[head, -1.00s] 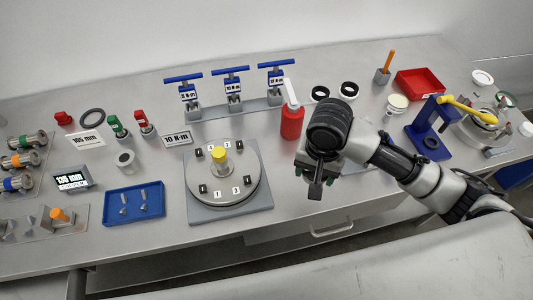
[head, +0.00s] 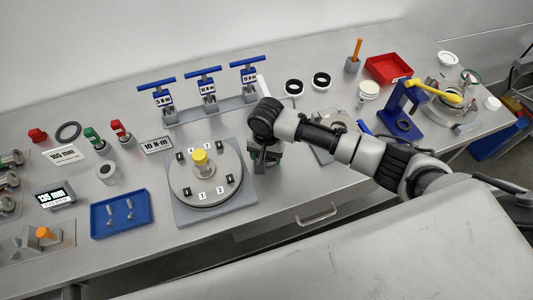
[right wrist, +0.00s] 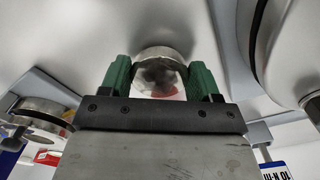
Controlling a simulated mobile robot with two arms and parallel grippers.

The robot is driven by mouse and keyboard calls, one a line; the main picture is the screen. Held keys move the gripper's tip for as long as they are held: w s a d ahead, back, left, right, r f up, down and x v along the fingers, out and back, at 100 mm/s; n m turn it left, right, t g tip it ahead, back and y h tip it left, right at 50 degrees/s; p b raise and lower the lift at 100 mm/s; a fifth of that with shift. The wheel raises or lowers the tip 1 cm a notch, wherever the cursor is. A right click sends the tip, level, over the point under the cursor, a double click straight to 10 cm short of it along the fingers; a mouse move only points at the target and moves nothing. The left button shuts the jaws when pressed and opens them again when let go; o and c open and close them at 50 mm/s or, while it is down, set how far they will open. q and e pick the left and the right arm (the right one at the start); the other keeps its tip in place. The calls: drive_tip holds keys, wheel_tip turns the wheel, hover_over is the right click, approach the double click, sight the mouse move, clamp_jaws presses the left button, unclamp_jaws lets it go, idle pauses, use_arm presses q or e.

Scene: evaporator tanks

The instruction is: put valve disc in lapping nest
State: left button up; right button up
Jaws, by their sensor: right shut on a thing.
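My right gripper (head: 267,165) points down just right of the round numbered flange. In the right wrist view its green fingers (right wrist: 160,78) are shut on a shiny round metal disc (right wrist: 160,68), which looks like the valve disc. The disc is hidden in the head view. A grey plate with a round metal fitting (head: 336,118), perhaps the lapping nest, lies right of the gripper, partly covered by my right arm. A similar round metal fitting (right wrist: 42,110) shows at the left of the right wrist view. My left gripper is not in view.
The numbered flange (head: 201,190) with a yellow knob stands left of the gripper. A blue tray (head: 120,213) lies further left. Blue T-handled tools (head: 207,88) stand behind. A blue press (head: 402,112) and a red bin (head: 388,68) are at the right.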

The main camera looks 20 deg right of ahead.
drive_tip(key=shift+f, duration=0.35)
drive_tip(key=shift+f, duration=0.1)
drive_tip(key=o, duration=1.2)
drive_tip(key=shift+c, duration=0.2)
